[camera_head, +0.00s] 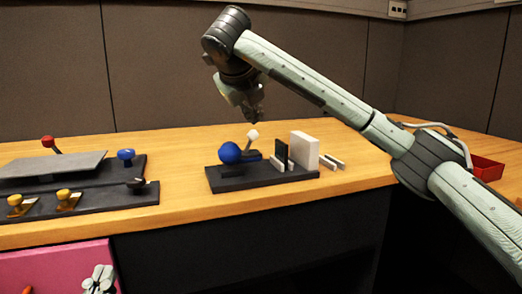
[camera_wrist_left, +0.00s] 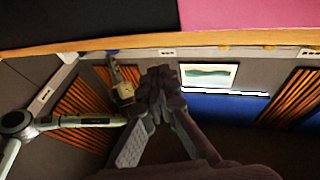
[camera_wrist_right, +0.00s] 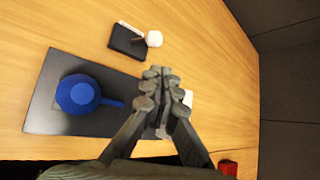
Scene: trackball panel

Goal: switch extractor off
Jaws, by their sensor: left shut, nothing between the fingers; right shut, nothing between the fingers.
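No label reading extractor is legible. A dark panel (camera_head: 225,184) on the table carries a blue trackball (camera_head: 230,153), also seen in the right wrist view (camera_wrist_right: 77,95). Behind the ball is a lever with a white knob (camera_head: 253,134); in the right wrist view the knob (camera_wrist_right: 154,39) stands beside a small black block (camera_wrist_right: 127,42). My right gripper (camera_head: 256,116) is shut and empty above the panel, pointing down, apart from the knob. Its fingertips (camera_wrist_right: 160,75) hide part of the panel.
A black plate (camera_head: 281,149) and a white block (camera_head: 304,149) stand upright on the panel's right. At left are panels with a red-knobbed lever (camera_head: 48,141), a blue knob (camera_head: 126,155) and yellow knobs (camera_head: 66,196). A red tray (camera_head: 487,168) lies far right.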

